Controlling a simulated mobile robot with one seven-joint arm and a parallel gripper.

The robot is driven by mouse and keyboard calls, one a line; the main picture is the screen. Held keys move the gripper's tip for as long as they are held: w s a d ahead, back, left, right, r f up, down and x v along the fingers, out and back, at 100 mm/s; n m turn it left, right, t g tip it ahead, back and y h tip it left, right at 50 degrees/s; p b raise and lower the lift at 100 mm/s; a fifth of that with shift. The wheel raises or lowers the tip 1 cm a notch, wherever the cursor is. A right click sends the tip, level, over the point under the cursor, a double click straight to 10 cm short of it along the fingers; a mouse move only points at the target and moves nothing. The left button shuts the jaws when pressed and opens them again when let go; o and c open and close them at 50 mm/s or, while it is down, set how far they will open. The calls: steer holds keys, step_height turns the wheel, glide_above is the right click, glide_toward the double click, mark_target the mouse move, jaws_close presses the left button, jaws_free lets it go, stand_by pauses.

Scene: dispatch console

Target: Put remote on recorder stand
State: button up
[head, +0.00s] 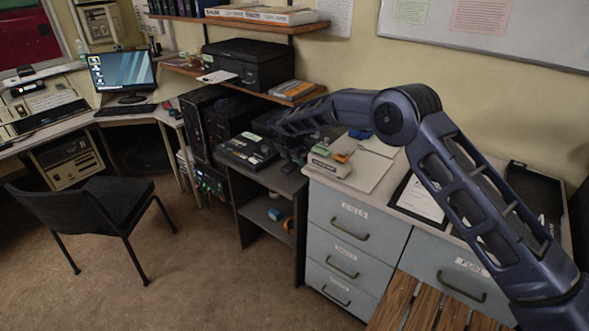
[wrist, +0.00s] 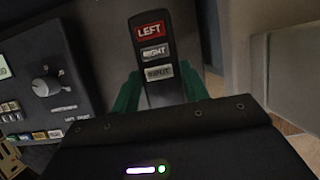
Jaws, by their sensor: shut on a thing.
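The remote (wrist: 152,55) is a dark, slim stick with a red LEFT button and grey buttons below it. My gripper (wrist: 165,90) is shut on it, a green finger on each side. In the head view my arm reaches over the recorder stand (head: 283,182), a dark open stand with a lower shelf; the gripper and remote are hard to make out there. The recorder (head: 248,151), a black box with knobs and coloured buttons, sits on the stand's top and also shows at the left of the wrist view (wrist: 45,85). I cannot tell whether the remote touches the stand.
Grey drawers (head: 342,245) stand right of the stand, with a label-maker-like device (head: 330,164) and papers on top. A printer (head: 248,64) sits on the wall shelf above. A black chair (head: 105,205) stands at left. The stand's front top strip looks bare.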

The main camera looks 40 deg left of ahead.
mark_target(295, 175)
steer(key=shift+f, duration=2.3)
steer(key=shift+f, duration=0.1)
steer(key=o, duration=1)
steer(key=shift+o, duration=0.2)
steer(key=v, duration=1.2)
steer(key=shift+r, duration=0.25)
